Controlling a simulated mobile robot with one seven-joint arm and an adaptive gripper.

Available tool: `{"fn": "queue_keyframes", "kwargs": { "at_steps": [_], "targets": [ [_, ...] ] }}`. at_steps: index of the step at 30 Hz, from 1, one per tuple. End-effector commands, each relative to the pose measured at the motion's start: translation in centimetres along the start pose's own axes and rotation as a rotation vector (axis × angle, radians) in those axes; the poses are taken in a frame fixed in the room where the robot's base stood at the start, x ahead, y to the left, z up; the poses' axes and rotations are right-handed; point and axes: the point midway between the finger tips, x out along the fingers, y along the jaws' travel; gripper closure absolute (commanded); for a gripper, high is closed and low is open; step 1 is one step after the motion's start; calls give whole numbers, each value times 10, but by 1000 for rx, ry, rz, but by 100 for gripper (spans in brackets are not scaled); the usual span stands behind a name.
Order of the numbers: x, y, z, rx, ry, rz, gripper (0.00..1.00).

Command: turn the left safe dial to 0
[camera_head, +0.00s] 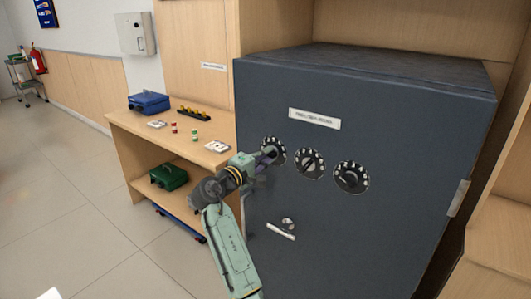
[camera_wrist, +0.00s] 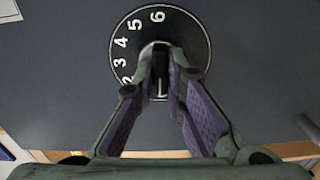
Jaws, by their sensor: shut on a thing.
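The grey safe (camera_head: 390,120) stands at the right with three round black dials in a row on its front. My gripper (camera_head: 266,156) is at the left dial (camera_head: 274,144). In the wrist view the left dial (camera_wrist: 127,57) has white numbers, with 2 to 5 up its left side and 6 at the top. My gripper (camera_wrist: 160,75) is shut on the knob (camera_wrist: 160,53) at the dial's centre. A white line shows between the fingers. The fingers hide the lower part of the dial, so I cannot tell which number is set.
The middle dial (camera_head: 309,163) and right dial (camera_head: 351,177) are close to the right of my gripper. A handle (camera_head: 281,231) sticks out below them. A wooden shelf unit (camera_head: 125,125) at the left holds a blue box (camera_head: 149,103) and a green box (camera_head: 168,177). The floor at the left is open.

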Motion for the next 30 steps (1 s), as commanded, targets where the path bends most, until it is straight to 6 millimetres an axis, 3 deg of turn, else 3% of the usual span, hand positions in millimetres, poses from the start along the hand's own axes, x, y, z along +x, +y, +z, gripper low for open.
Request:
{"fn": "queue_keyframes", "kwargs": {
  "at_steps": [21, 22, 30],
  "targets": [
    [0, -1, -1, -71, 3, 1, 100],
    [0, -1, -1, -71, 3, 1, 86],
    [0, 0, 0, -70, 1, 1, 68]
  ]
}}
